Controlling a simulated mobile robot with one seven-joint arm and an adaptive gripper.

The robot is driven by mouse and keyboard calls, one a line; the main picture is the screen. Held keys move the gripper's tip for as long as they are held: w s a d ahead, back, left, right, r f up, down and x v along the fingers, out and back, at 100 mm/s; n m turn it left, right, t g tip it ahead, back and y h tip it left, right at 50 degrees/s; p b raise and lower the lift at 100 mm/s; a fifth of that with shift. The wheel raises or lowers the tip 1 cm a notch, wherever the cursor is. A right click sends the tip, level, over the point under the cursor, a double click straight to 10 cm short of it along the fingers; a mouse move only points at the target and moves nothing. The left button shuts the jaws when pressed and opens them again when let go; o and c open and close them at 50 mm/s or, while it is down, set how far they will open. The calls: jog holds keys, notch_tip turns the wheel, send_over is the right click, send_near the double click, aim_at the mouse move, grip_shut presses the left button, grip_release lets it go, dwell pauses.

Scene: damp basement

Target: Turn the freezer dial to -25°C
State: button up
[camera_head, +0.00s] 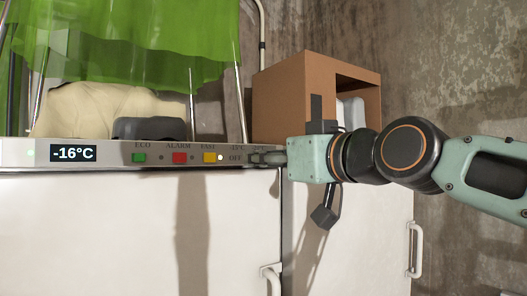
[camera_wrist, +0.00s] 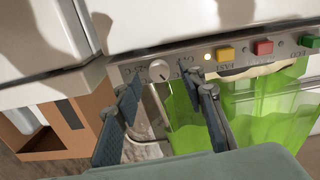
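The freezer's control panel (camera_head: 110,153) runs along its top front edge, and its display (camera_head: 73,153) reads -16°C. The dial (camera_wrist: 159,71) is a round pale knob in the wrist view, with temperature marks and OFF printed around it. My gripper (camera_head: 262,158) is at the right end of the panel in the head view and hides the dial there. In the wrist view my gripper (camera_wrist: 166,82) is open, with one finger on each side of the dial in the picture. Gaps show between the fingers and the knob; I cannot tell whether the fingertips reach its depth.
Green ECO (camera_head: 139,157), red ALARM (camera_head: 180,158) and yellow FAST (camera_head: 210,157) buttons sit left of the dial; the light by FAST is lit. A cardboard box (camera_head: 280,95) stands behind my gripper. Green sheeting (camera_head: 130,45) hangs over the freezer's back.

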jog(key=shift+x, duration=1.05)
grip_shut()
